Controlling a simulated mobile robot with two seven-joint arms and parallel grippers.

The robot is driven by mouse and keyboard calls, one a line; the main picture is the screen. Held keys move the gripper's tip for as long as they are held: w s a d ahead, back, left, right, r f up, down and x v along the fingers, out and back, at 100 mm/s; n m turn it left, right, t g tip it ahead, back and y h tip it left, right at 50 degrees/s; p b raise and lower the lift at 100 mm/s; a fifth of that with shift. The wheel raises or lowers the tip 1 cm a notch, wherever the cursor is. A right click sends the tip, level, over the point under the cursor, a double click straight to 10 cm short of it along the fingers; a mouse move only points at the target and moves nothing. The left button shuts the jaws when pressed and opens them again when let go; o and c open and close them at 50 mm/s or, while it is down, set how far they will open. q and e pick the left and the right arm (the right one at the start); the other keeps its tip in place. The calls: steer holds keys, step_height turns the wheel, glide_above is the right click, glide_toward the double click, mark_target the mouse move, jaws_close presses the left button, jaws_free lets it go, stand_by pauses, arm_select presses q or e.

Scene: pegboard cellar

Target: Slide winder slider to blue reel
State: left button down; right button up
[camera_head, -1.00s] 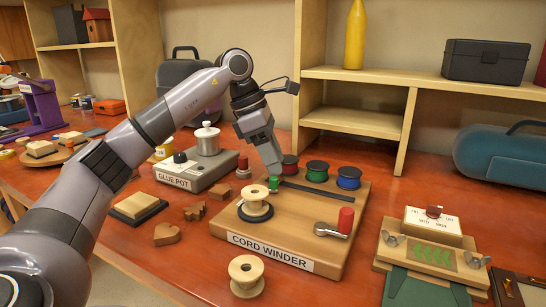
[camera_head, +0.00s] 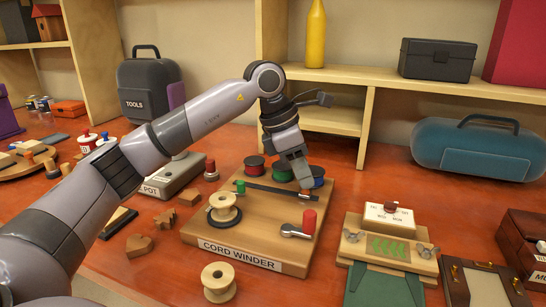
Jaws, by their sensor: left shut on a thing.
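The wooden cord winder (camera_head: 262,235) stands on the red bench. A dark straight track (camera_head: 270,190) runs along its top, below a red reel (camera_head: 254,165), a green reel (camera_head: 283,173) and the blue reel (camera_head: 318,178). A small green block (camera_head: 240,187) sits at the track's left end. My left gripper (camera_head: 304,188) points down at the track's right end, just in front of the blue reel and partly covering it. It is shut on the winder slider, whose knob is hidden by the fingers. My right gripper is out of view.
A cream spool (camera_head: 223,208) and a red-handled crank (camera_head: 302,226) stand on the winder, near the gripper. Another spool (camera_head: 218,280) is in front. A card stand (camera_head: 388,220) is to the right. The shelf upright (camera_head: 366,128) rises behind.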

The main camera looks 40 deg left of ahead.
mark_target(292, 199)
arm_select(q)
steer(key=shift+d, duration=0.35)
steer(key=c, duration=1)
jaws_free()
steer(key=shift+w+d, duration=0.15)
steer(key=v, duration=0.7)
